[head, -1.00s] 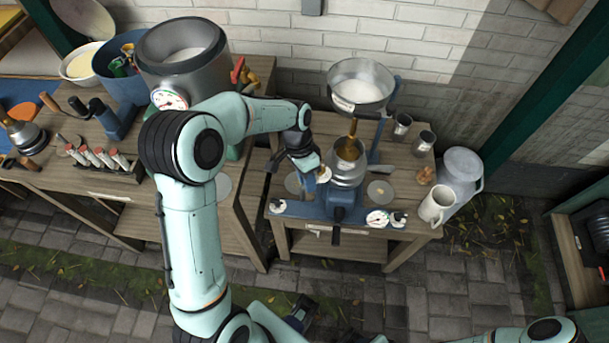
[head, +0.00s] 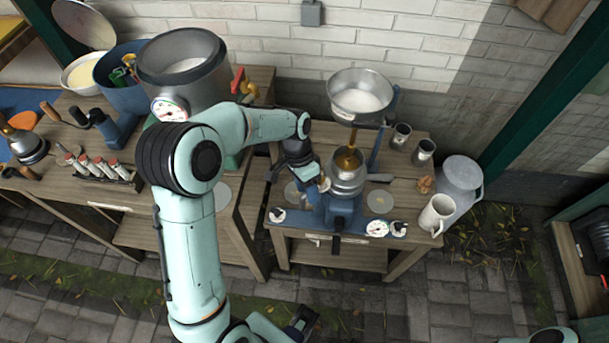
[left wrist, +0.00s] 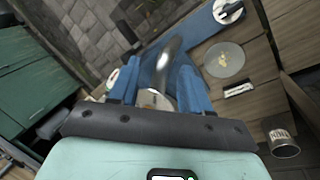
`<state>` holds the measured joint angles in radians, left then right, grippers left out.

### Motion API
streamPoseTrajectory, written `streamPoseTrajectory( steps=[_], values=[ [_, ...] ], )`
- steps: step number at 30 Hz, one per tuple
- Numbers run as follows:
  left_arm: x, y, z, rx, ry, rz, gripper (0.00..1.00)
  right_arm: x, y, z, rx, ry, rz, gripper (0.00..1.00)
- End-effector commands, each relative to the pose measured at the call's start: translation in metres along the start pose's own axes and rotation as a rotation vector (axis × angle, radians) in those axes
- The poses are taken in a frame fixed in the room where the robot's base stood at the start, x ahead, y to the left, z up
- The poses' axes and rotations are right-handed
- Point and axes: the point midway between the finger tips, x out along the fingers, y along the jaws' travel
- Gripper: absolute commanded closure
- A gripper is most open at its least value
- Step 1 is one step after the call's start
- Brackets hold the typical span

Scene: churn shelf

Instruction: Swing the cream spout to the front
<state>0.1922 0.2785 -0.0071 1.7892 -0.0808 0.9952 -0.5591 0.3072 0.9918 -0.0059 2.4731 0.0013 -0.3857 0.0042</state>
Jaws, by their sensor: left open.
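The separator has a blue base (head: 342,208), a metal bowl body (head: 348,184) and a brass piece standing in its top (head: 347,160). A shiny metal spout-like tube (left wrist: 168,62) shows between my fingers in the left wrist view. I take it for the cream spout, but cannot be sure. In the head view my gripper and the base hide it. My left gripper (head: 318,188) is at the left side of the metal bowl. Its blue fingers (left wrist: 158,80) stand apart on either side of the tube; contact is not clear.
A supply bowl (head: 360,96) is held above the separator. A large vat (head: 183,75) with a gauge is on the left bench. Stone floor lies in front.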

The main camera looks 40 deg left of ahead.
Motion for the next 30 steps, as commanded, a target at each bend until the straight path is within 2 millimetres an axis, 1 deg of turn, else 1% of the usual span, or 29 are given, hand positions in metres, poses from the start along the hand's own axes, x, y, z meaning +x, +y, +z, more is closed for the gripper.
streamPoseTrajectory(
  steps=[5, 12, 15, 18, 23, 30],
  values=[
    [-0.032, 0.0, -0.001, 0.001, 0.006, -0.004, 0.52, -0.004, -0.002, 0.0, -0.001, 0.001, -0.001, 0.57],
    [-0.087, 0.001, -0.001, 0.0, 0.006, -0.002, 0.52, -0.011, -0.004, -0.001, -0.002, 0.004, -0.002, 0.57],
    [-0.105, 0.001, -0.001, 0.0, 0.005, -0.002, 0.52, -0.014, -0.005, -0.002, -0.002, 0.005, -0.002, 0.57],
    [-0.118, 0.001, -0.001, 0.0, 0.003, 0.0, 0.52, -0.016, -0.006, -0.002, -0.002, 0.006, -0.002, 0.57],
    [-0.128, 0.001, 0.0, -0.001, 0.002, 0.001, 0.52, -0.017, -0.007, -0.002, -0.002, 0.007, -0.002, 0.57],
    [-0.129, 0.001, 0.0, -0.001, 0.001, 0.001, 0.52, -0.017, -0.007, -0.002, -0.002, 0.007, -0.002, 0.57]
  ],
)
